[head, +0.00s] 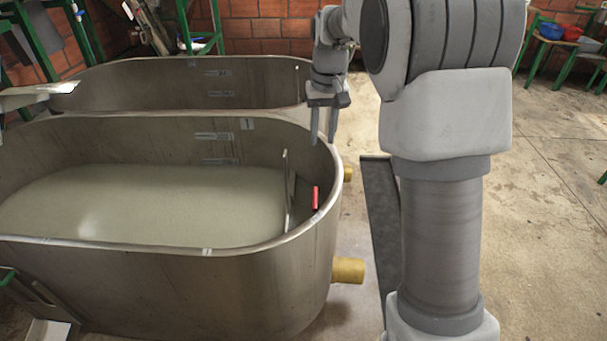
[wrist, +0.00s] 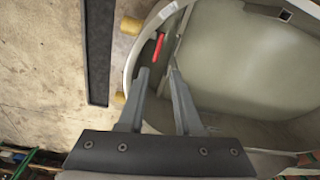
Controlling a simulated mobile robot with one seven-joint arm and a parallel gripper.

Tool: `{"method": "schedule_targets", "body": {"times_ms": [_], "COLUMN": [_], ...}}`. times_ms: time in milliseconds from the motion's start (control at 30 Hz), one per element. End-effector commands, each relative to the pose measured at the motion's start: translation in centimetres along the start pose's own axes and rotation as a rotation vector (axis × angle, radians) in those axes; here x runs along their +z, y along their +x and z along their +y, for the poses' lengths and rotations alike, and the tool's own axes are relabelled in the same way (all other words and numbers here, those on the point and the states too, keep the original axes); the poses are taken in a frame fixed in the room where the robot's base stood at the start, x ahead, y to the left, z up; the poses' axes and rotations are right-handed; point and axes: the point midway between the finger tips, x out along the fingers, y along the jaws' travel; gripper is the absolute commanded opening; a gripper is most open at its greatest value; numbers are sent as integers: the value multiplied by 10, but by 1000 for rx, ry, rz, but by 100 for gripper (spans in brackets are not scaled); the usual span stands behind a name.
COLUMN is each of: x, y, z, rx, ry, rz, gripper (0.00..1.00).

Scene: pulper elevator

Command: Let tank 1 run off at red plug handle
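Tank 1 (head: 230,290) is the near oval metal tank, marked with a 1 on its far inner wall. Pale grey-green liquid (head: 150,200) fills its lower part; it also shows in the wrist view (wrist: 240,60). The red plug handle (head: 315,198) stands upright at the tank's right end, behind a thin upright plate (head: 288,190). In the wrist view the red handle (wrist: 158,45) appears just beyond my fingertips. My gripper (head: 323,141) is open and empty, pointing down near the tank's far right rim, above the handle and apart from it. The plug's lower end is hidden.
A second tank (head: 120,88) marked 2 stands behind. Yellow outlet stubs (head: 349,271) stick out at tank 1's right. A dark floor channel (head: 380,215) runs beside it. Green racks (head: 560,45) stand at the back right.

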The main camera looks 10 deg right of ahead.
Motion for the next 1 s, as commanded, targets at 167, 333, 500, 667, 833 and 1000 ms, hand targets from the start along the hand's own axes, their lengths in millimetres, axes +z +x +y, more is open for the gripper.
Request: {"method": "schedule_targets", "body": {"times_ms": [167,333,500,667,833,1000], "x": [-25,-37,-39,-36,-33,-30], "y": [65,93,107,132,170,207], "z": [0,0,0,0,1,2], "rx": [11,18,19,20,20,20], "ry": [-6,-11,-12,-12,-12,-11], "rz": [-53,-77,-85,-86,-86,-86], "gripper": [33,33,33,33,33,33]}}
